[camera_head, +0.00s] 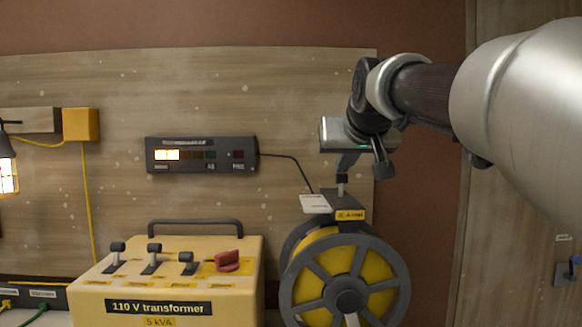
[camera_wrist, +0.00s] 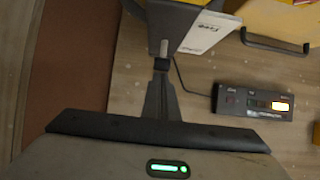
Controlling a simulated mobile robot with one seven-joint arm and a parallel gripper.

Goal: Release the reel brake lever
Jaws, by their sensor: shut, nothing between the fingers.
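The cable reel (camera_head: 392,290), a dark spoked drum wound with yellow cable, stands right of the transformer. On its top bracket a short upright lever with a pale stem (camera_head: 341,190) rises behind a yellow label (camera_head: 350,215). The stem also shows in the wrist view (camera_wrist: 164,47). A white plate (camera_head: 314,203) beside it reads "Free" in the wrist view (camera_wrist: 208,32). My gripper (camera_head: 342,174) points down just above the lever. In the wrist view its fingers (camera_wrist: 161,72) are shut together at the stem's dark end; I cannot tell whether they touch it.
The 110 V transformer (camera_head: 170,296) with several small levers, a red switch (camera_head: 228,261) and a carry handle (camera_head: 195,223) stands left of the reel. A dark indicator panel (camera_head: 201,154) with a lit lamp hangs on the wooden board behind. Space above the transformer is clear.

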